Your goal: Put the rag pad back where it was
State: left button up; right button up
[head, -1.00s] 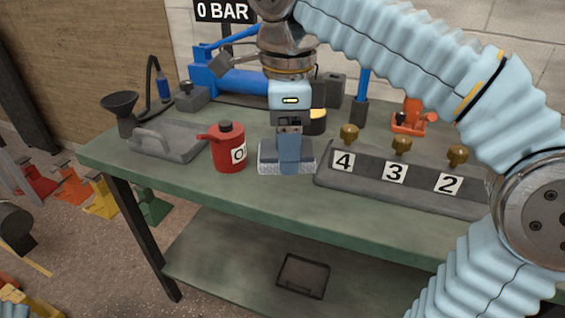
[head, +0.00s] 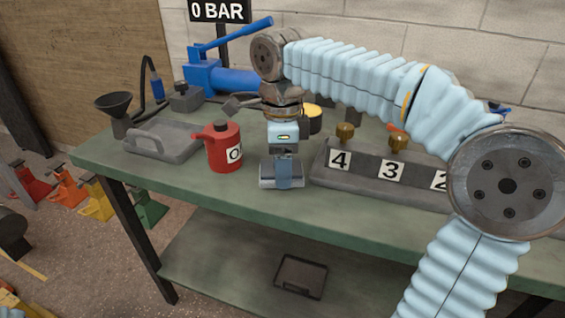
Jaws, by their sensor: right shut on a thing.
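The rag pad (head: 267,171) is a flat grey-blue block with a pale lower edge, held in my right gripper. My right gripper (head: 284,175) points down and is shut on the pad, with its blue finger across the pad's middle. The pad is over the front part of the green bench top (head: 225,192), between the red oil can and the numbered block. I cannot tell whether its underside touches the bench. My left gripper is not in view.
The red can (head: 224,148) stands close left of the pad, and the dark block (head: 364,178) with number plates and brass knobs close right. A grey tray (head: 164,141) and funnel (head: 114,105) are further left. Bare bench lies in front of the pad.

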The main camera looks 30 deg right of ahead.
jog(key=shift+f, duration=0.2)
jog(key=o, duration=1)
jog(key=shift+r, duration=0.1)
notch_tip(320, 180, up, 12)
jog(key=shift+r+p, duration=0.15)
jog(key=shift+p, duration=0.3)
